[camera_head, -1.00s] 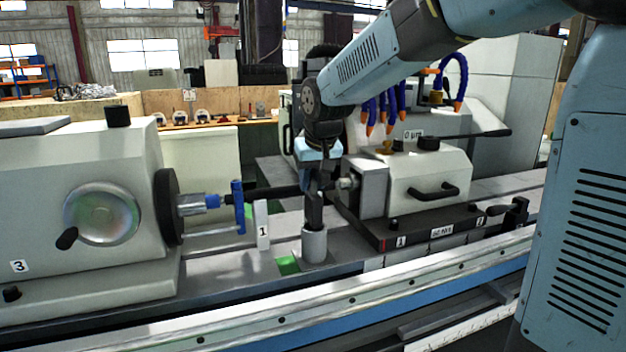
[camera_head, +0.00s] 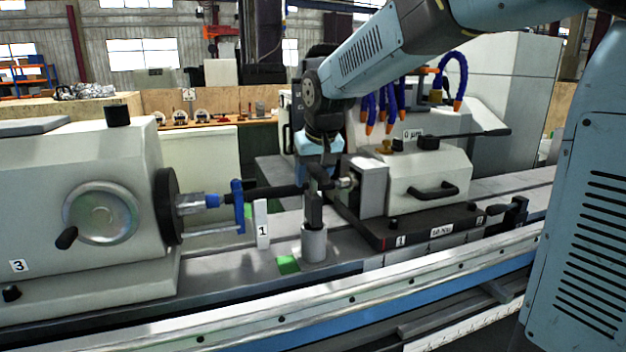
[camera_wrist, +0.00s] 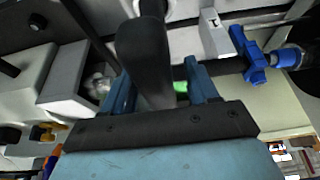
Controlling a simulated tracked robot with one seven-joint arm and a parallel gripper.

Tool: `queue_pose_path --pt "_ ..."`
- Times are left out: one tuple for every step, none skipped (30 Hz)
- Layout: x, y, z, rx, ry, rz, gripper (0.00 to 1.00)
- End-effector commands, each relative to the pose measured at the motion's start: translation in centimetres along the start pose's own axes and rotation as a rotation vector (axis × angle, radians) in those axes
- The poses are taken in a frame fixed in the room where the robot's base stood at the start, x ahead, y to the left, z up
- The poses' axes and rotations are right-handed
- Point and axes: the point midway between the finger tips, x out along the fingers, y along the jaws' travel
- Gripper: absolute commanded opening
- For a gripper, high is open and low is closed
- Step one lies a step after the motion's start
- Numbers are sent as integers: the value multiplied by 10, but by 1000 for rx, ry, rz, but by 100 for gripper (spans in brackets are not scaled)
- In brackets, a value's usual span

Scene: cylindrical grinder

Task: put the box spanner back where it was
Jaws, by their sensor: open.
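My gripper (camera_head: 319,165) is open directly above the spanner's top. In the wrist view, the dark spanner handle (camera_wrist: 142,55) shows between the two spread blue fingers of my gripper (camera_wrist: 160,80). I cannot tell whether either finger touches it.
A horizontal dark workpiece (camera_head: 275,192) with a blue clamp (camera_head: 239,205) is close behind and left. The tailstock (camera_head: 425,180) is right. A green patch (camera_head: 288,264) lies beside the holder.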

Motion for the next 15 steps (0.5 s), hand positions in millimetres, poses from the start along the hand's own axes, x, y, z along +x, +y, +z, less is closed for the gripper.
queue_pose_path --pt "-8 0 0 0 3 0 59" --pt "-14 0 0 0 3 0 59" --pt "-21 0 0 0 3 0 59" --pt "-28 0 -1 0 5 0 59" --pt "-34 0 -1 0 5 0 59" --pt "-41 0 0 0 4 0 59" --pt "-47 0 -1 1 4 0 59" --pt "-54 0 0 1 4 0 59" --pt "-61 0 -1 1 4 0 59" --pt "-66 0 0 1 3 0 59" --pt "-71 0 0 1 3 -1 59" --pt "-78 0 0 1 3 -1 59" --pt "-82 0 0 1 3 -1 59" --pt "-87 0 0 1 3 -1 59" --pt "-91 0 0 0 2 -1 59"
